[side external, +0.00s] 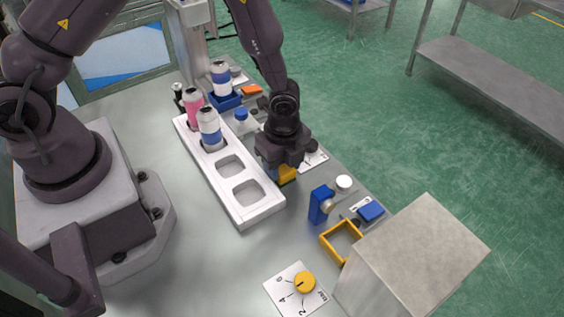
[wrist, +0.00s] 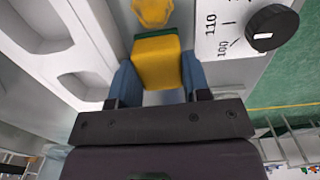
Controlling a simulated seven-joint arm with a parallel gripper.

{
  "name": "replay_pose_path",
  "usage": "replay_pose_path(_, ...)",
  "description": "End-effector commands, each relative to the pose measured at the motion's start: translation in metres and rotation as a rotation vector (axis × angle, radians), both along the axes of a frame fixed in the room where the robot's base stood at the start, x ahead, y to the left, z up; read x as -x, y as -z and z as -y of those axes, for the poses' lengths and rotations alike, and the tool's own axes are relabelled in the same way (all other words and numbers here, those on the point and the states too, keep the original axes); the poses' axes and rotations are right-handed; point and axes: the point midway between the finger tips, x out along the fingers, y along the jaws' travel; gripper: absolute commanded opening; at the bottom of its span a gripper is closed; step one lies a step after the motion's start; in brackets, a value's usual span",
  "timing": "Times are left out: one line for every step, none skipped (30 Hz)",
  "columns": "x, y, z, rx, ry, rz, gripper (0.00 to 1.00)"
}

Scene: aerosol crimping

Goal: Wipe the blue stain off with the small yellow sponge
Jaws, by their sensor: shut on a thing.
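My gripper (side external: 280,166) is over the bench on the right side of the white tray. It is shut on the small yellow sponge (side external: 288,175). In the wrist view the sponge (wrist: 157,62) sits between the two blue fingers of my gripper (wrist: 156,80), its far end sticking out past them. Whether the sponge touches the bench is unclear. I cannot make out the blue stain in either view; my gripper and the sponge hide part of the bench.
The white tray (side external: 262,212) holds pink and blue-and-white cans and has empty pockets. A dial card (wrist: 222,28) lies close to the right of my gripper. A blue stand (side external: 320,204), yellow frame (side external: 326,240) and grey box (side external: 420,250) stand nearer the camera. A yellow shape (wrist: 153,12) lies beyond the sponge.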

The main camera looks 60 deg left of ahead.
Motion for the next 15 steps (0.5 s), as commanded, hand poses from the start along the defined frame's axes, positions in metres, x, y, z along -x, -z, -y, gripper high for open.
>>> replay_pose_path(0.000, 0.003, 0.022, 0.032, 0.024, 0.011, 0.22)
replay_pose_path(0.000, 0.003, 0.025, 0.032, 0.024, 0.011, 0.18)
replay_pose_path(0.000, 0.004, 0.029, 0.032, 0.024, 0.011, 0.15)
replay_pose_path(0.000, 0.004, 0.031, 0.032, 0.023, 0.010, 0.14)
replay_pose_path(0.000, 0.004, 0.032, 0.031, 0.022, 0.010, 0.09)
replay_pose_path(0.001, 0.004, 0.033, 0.031, 0.022, 0.009, 0.09)
replay_pose_path(0.001, 0.004, 0.034, 0.031, 0.021, 0.009, 0.09)
replay_pose_path(0.001, 0.004, 0.034, 0.031, 0.021, 0.009, 0.09)
replay_pose_path(0.001, 0.004, 0.035, 0.030, 0.021, 0.009, 0.09)
replay_pose_path(0.001, 0.004, 0.036, 0.031, 0.021, 0.009, 0.09)
replay_pose_path(0.001, 0.004, 0.037, 0.031, 0.022, 0.009, 0.09)
replay_pose_path(0.001, 0.004, 0.040, 0.031, 0.022, 0.009, 0.09)
replay_pose_path(0.001, 0.004, 0.042, 0.031, 0.022, 0.009, 0.09)
replay_pose_path(0.001, 0.004, 0.044, 0.031, 0.022, 0.009, 0.09)
replay_pose_path(0.001, 0.003, 0.048, 0.031, 0.023, 0.009, 0.09)
